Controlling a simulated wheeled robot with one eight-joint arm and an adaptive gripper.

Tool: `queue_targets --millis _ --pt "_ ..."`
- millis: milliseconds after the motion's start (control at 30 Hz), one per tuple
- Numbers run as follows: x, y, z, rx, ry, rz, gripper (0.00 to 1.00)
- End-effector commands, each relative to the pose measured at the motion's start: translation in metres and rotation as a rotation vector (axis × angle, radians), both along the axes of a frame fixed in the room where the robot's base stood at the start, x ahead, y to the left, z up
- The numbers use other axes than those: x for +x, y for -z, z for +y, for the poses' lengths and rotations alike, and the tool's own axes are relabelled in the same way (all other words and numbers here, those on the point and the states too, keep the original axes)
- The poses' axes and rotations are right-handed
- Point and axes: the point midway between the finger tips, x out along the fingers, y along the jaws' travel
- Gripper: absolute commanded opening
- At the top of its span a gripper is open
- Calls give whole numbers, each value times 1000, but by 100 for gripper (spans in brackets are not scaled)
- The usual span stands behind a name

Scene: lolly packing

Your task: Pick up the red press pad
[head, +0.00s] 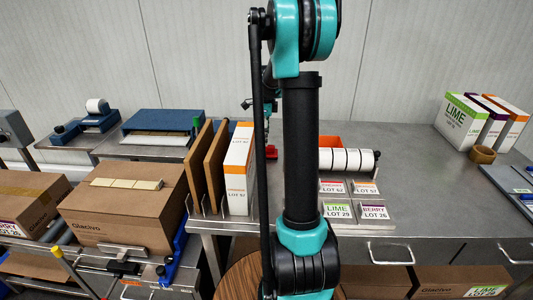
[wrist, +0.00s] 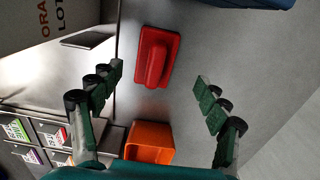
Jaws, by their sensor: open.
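The red press pad (wrist: 156,57) lies on the grey metal table in the wrist view, a rounded block with a raised red grip on top. It sits ahead of my gripper (wrist: 158,88), a little left of the line between the fingers. The fingers are spread wide and hold nothing. They do not touch the pad. In the head view my arm hides most of that area. Only a small red edge of the pad (head: 271,150) shows beside the arm.
An orange bin (wrist: 150,142) stands close to the pad, nearer my wrist. Lot label cards (head: 334,210) and a row of white rolls (head: 348,160) are at right. An orange-white box (head: 239,170) and brown boards (head: 213,165) stand left. A blue thing shows at the wrist view's top.

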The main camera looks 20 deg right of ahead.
Motion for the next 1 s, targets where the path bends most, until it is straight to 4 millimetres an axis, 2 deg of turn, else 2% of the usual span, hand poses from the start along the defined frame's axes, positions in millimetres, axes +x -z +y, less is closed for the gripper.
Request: queue_targets --millis 100,267,600,900,933,1000 --pt "0 12 0 0 0 0 76" --pt "-1 21 0 0 0 0 76" --pt "-7 63 -2 0 0 0 76" --pt "-7 69 -2 0 0 0 76" --pt "-7 69 -2 0 0 0 75" --pt "-7 69 -2 0 0 0 66"
